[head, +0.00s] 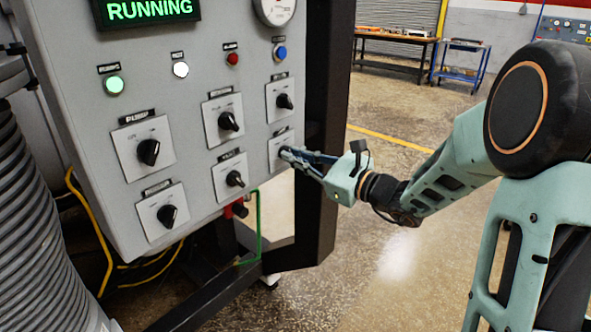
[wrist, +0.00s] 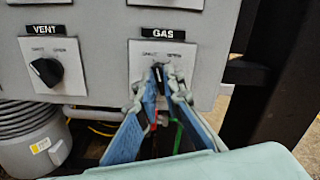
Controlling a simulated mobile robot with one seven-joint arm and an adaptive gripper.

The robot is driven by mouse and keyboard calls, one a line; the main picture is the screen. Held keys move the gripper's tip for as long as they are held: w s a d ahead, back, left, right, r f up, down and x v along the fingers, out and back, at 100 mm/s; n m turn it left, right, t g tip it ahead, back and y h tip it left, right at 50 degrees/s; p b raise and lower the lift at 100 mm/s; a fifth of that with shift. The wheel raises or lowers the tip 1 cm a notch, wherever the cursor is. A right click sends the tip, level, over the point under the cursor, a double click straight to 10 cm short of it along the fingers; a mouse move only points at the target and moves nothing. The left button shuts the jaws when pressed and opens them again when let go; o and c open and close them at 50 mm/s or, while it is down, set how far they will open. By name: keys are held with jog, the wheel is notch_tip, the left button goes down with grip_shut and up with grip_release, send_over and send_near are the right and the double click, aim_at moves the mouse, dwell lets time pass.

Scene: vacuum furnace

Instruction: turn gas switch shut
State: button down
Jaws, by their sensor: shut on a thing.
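The gas switch (wrist: 158,76) is a dark knob on a light square plate under a black GAS label in the wrist view. Small print stands above the knob at left and right. My gripper (wrist: 160,84) is shut on this knob, with one blue-padded finger on each side. The fingers cover much of the knob, and I cannot tell exactly which mark it points to. In the head view the gas plate (head: 274,150) is at the lower right of the grey panel, and my gripper (head: 289,155) reaches it from the right, hiding the knob.
The vent switch (wrist: 47,71) sits left of the gas switch. Several other black knobs, coloured buttons and a green RUNNING display (head: 150,10) are on the panel. A dark frame post (head: 323,120) stands just right of it. Open floor lies beyond, with a workbench (head: 395,38) far back.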

jog(key=shift+f+n+b, duration=0.1)
jog(key=shift+n+b, duration=1)
jog(key=shift+b, duration=0.15)
jog(key=c, duration=2.1)
grip_release()
jog(key=v, duration=1.2)
jog(key=shift+s, duration=0.1)
